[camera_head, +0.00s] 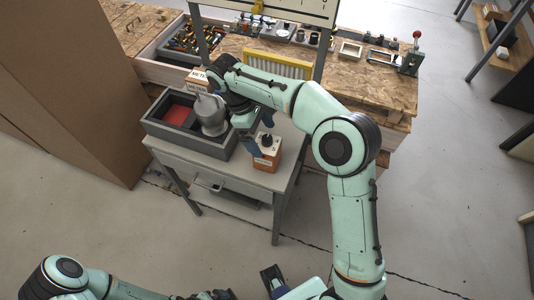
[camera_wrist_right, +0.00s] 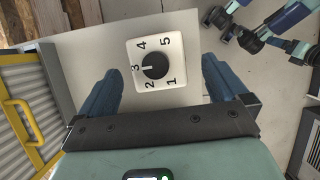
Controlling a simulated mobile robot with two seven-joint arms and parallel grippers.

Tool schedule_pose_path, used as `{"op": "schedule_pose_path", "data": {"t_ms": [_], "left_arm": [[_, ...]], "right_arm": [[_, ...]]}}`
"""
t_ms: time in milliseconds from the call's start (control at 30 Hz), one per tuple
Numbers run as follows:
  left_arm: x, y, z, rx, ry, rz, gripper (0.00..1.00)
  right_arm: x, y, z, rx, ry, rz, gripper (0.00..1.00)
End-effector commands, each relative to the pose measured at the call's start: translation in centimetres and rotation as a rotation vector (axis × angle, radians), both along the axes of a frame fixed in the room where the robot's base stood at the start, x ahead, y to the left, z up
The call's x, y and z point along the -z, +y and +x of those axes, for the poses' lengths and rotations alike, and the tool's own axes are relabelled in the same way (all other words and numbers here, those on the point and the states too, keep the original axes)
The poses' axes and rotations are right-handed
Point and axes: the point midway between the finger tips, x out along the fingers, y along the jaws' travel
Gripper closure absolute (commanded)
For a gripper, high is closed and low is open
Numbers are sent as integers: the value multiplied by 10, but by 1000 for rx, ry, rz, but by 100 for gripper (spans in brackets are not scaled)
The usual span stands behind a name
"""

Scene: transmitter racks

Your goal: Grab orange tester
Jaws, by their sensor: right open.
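The orange tester (camera_head: 266,160) stands upright near the right side of the small grey table (camera_head: 205,165). It has an orange and white body and a black knob on top. In the right wrist view its white dial face (camera_wrist_right: 171,75) shows numbers 1 to 5 around the black knob (camera_wrist_right: 155,66). My right gripper (camera_head: 258,136) is open just above the tester. In the wrist view its blue fingers lie on either side of the dial, with gaps and nothing held. My left arm is low in the head view; its gripper's opening is unclear at the bottom edge.
A grey tray (camera_head: 160,127) with a red insert (camera_head: 178,115) stands left of the tester. An orange and white box marked METER (camera_head: 198,78) is behind it. A wooden workbench (camera_head: 375,85) with tools and a yellow-edged rack (camera_head: 265,62) stands behind the table.

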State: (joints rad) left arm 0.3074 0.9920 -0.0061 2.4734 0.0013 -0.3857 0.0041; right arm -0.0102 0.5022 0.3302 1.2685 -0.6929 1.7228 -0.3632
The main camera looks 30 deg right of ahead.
Motion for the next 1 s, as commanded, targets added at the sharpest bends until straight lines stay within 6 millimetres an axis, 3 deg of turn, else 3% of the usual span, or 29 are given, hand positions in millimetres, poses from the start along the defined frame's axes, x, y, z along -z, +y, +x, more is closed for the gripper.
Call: {"op": "schedule_pose_path", "data": {"t_ms": [333,633,667,800,867,1000], "left_arm": [[11,0,-3,0,3,0,0],[11,0,-3,0,3,0,0],[11,0,-3,0,3,0,0],[11,0,-3,0,3,0,0],[11,0,-3,0,3,0,0],[11,0,-3,0,3,0,0]], "right_arm": [[44,-13,-8,3,2,-1,0],[48,-14,-9,1,0,0,0],[48,-14,-9,1,0,0,3],[48,-14,-9,1,0,0,49],[48,-14,-9,1,0,0,65],[48,-14,-9,1,-1,0,65]]}}
